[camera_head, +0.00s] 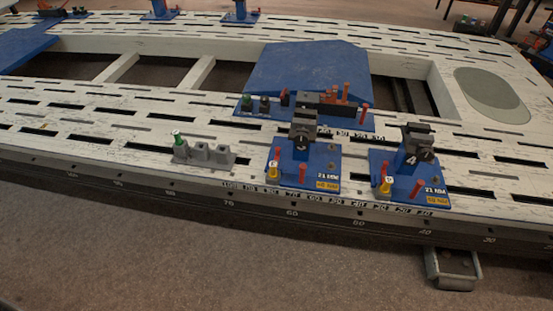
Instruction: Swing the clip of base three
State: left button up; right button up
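Base three is a blue plate (318,167) near the front edge of the white slotted bench, with a blue post. Its dark clip (303,127) sits on top of the post, marked with a 3. I cannot tell how far the clip is swung. A yellow peg (273,170) and red pegs (302,174) stand on the plate. Base four (404,188) stands to its right, with a similar dark clip (417,143) marked 4. Neither of my grippers shows in the head view.
A grey holder (205,154) with a green-topped piece stands left of base three. Behind is a blue rack (352,122) with red pegs and dark parts. The bench has open cutouts and an oval plate (495,95) at right. A metal bracket (452,269) hangs below the front edge.

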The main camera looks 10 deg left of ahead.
aim_at(276, 157)
jog(key=i+j+z, duration=0.2)
jog(key=i, duration=0.25)
jog(key=i+z, duration=0.2)
jog(key=i, duration=0.25)
